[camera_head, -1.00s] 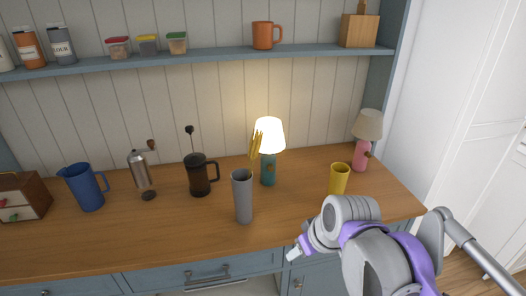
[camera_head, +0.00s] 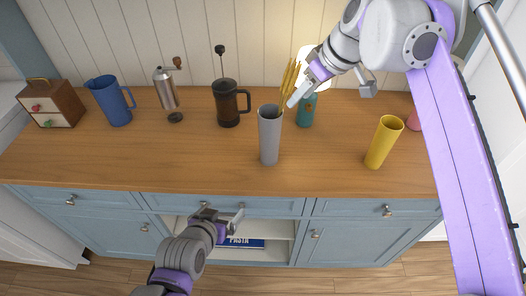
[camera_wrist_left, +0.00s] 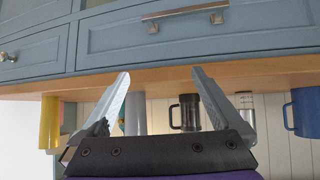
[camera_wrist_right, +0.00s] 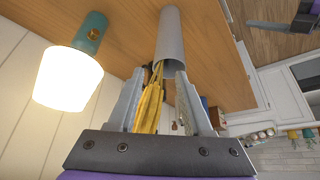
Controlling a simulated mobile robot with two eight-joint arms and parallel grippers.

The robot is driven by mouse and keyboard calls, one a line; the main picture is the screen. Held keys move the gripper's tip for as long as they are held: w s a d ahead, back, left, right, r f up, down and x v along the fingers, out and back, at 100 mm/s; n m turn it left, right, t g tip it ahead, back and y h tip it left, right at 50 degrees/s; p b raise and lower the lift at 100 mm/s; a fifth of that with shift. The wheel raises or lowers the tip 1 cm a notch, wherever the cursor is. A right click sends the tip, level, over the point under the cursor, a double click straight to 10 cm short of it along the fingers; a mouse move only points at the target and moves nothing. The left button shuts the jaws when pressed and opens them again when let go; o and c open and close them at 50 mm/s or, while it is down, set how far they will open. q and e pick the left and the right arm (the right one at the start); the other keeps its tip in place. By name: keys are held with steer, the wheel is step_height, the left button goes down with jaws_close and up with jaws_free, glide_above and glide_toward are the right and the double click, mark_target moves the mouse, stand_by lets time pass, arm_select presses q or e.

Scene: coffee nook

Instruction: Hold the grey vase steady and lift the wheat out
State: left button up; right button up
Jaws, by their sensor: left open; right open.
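The grey vase (camera_head: 269,140) stands upright near the counter's front middle. Yellow wheat (camera_head: 289,78) sticks up out of its mouth, leaning right. My right gripper (camera_head: 328,92) is open beside and above the vase mouth. In the right wrist view the wheat (camera_wrist_right: 150,106) lies between its open fingers (camera_wrist_right: 158,90), with the vase (camera_wrist_right: 170,38) beyond. My left gripper (camera_head: 222,212) is open and empty, in front of the drawers below the counter edge.
A teal lamp (camera_head: 306,110) stands right behind the wheat, close to my right gripper. A black French press (camera_head: 228,102) is left of the vase and a yellow cup (camera_head: 384,142) is to the right. The counter front (camera_head: 215,165) is clear.

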mark_target(270, 134)
arm_select(q)
steer(key=w+d+r+m+t+h, duration=0.1)
steer(key=w+d+r+t+h, duration=0.2)
steer(key=w+d+r+t, duration=0.6)
steer(key=shift+g, duration=0.7)
steer(key=x, duration=1.1)
steer(key=shift+w+a+f, duration=0.1)
steer(key=shift+w, duration=0.1)
